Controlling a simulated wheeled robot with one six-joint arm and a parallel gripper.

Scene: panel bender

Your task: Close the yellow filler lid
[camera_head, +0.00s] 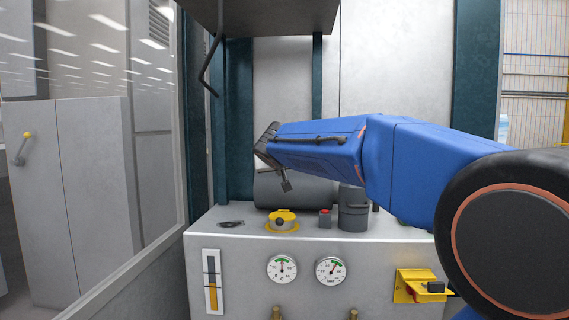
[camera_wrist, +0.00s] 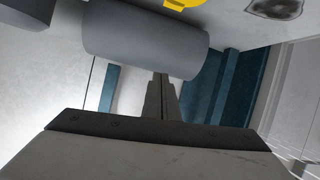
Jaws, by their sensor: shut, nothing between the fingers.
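The yellow filler lid (camera_head: 283,213) is on top of the grey cabinet, above a round yellow flange with a dark knob-like part at its front. It is small here, and I cannot tell how far it stands open. A yellow piece of the filler (camera_wrist: 183,4) shows at the top edge of the wrist view, mostly cut off. My gripper (camera_head: 287,186) is shut and empty, above the filler and apart from it. In the wrist view its fingers (camera_wrist: 161,78) are together, pointing toward the dark grey cylinder.
The dark grey horizontal cylinder (camera_head: 305,192) lies behind the filler, close to my gripper; it also fills the upper wrist view (camera_wrist: 145,40). A red-buttoned box (camera_head: 325,220) and a grey canister (camera_head: 354,213) stand right of the filler. A dark flat patch (camera_head: 231,224) lies left.

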